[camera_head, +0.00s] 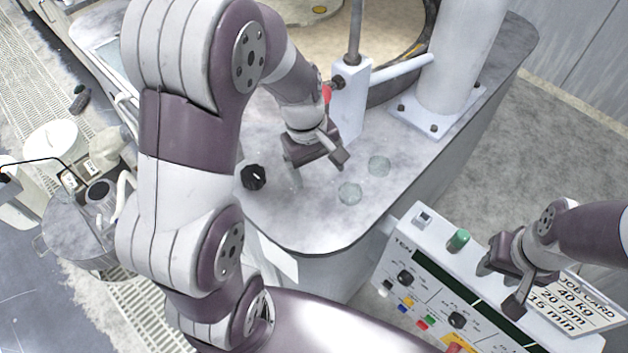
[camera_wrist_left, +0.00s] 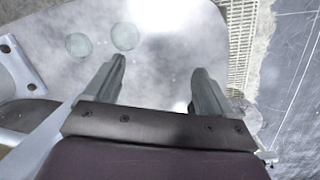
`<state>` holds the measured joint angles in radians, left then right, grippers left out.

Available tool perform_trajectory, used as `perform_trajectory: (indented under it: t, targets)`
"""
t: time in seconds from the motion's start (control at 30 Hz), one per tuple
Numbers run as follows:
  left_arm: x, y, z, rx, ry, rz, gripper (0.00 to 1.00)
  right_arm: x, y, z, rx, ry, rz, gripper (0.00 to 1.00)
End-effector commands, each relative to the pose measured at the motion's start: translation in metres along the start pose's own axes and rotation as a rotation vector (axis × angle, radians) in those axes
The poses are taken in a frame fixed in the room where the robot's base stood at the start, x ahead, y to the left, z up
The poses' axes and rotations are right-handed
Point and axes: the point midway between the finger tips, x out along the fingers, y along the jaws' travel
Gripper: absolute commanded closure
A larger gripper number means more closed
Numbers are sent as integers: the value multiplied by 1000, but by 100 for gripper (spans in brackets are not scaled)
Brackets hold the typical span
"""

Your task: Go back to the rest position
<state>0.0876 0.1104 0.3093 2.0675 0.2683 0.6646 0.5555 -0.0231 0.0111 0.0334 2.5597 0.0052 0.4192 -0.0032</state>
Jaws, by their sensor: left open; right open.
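My left gripper (camera_head: 318,160) is over the grey machine deck (camera_head: 300,215), beside a white upright block (camera_head: 349,98). In the left wrist view its two fingers (camera_wrist_left: 158,90) are spread apart with nothing between them. My right gripper (camera_head: 500,288) is at the lower right, above the control panel (camera_head: 398,250). Its jaws are apart, and I see nothing held in them. My left arm crosses the picture from the lower middle up and over, hiding part of the deck.
Two clear discs (camera_head: 349,193) and (camera_head: 379,166) lie on the deck, right of my left gripper. A black knob (camera_head: 253,177) is to its left. A white column (camera_head: 461,50) rises behind. A green button (camera_head: 458,240) sits on the panel near my right gripper.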

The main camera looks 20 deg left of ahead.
Motion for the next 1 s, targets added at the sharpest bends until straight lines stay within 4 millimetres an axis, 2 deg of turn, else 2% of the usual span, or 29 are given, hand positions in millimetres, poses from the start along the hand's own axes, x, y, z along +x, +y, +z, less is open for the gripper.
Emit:
perform_trajectory:
  t: [0.03,0.1,0.2,0.27,0.5,0.6,1.0]
  targets:
    - [-4,-14,14,211,48,-24,16,0,0,0,0,0,0,57]
    - [-6,-32,30,510,105,-60,16,0,0,0,0,0,0,57]
    - [-7,-49,44,790,149,-95,16,0,0,0,0,0,0,57]
    - [-7,-54,48,868,159,-105,16,0,0,0,0,0,0,57]
    - [-5,-55,48,891,159,-109,16,2,0,0,0,0,0,57]
    - [13,-58,46,889,158,-109,16,20,0,2,0,1,0,57]
    - [13,-58,46,889,158,-109,16,20,0,2,0,1,0,57]
